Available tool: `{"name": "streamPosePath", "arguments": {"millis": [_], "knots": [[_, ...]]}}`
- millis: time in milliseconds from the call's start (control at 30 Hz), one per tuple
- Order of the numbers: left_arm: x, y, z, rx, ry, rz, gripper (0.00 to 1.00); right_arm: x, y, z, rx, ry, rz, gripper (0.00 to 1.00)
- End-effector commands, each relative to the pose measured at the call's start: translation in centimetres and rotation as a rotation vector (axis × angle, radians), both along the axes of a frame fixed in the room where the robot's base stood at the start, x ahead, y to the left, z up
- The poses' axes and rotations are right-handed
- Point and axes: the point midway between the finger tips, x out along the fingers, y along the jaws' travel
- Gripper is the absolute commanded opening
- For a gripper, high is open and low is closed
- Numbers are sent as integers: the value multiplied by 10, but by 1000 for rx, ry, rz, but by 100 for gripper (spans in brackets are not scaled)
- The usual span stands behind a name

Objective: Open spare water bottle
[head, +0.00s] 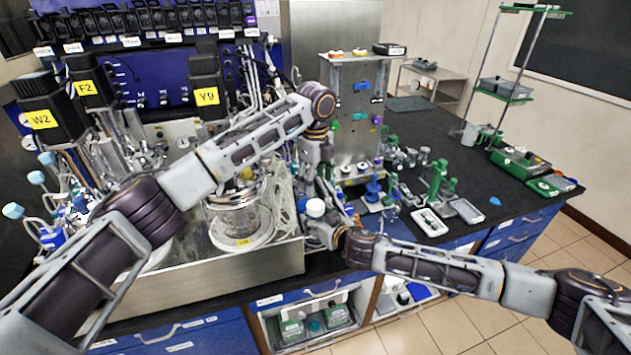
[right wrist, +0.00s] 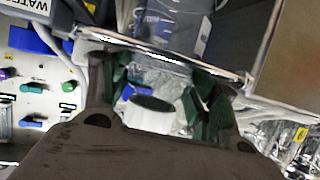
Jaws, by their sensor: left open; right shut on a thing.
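The spare water bottle shows in the head view as a white cap (head: 315,208) at the bench's front edge, right of the steel tray. Its body is mostly hidden by my right gripper. My right gripper (head: 325,234) comes in from the right and is shut on the bottle. In the right wrist view, my right gripper's green-padded fingers (right wrist: 167,98) are on both sides of a white cylindrical part (right wrist: 148,115) with a dark opening or shadow. My left gripper (head: 308,182) hangs down just above the cap, open; its fingertips are hard to make out among the tubing.
A steel tray (head: 220,272) holding a glass vessel (head: 240,212) and tubing lies close on the left. A pump tower (head: 352,110) stands behind. Green fittings (head: 437,180) and a small white tray (head: 430,222) lie to the right. An open cabinet is below.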

Motion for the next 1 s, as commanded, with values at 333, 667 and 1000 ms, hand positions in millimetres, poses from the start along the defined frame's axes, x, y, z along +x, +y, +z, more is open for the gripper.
{"name": "streamPosePath", "arguments": {"millis": [333, 667, 1000], "knots": [[-2, 0, -1, 6, 10, -275, 64, 0, 0, 0, 0, -1, -1, 0], [-4, 0, -1, 10, 17, -539, 64, 0, 0, 0, -1, -2, -1, 0], [-5, 0, -1, 12, 22, -809, 64, 0, 0, 0, 0, -1, 0, 0]]}}
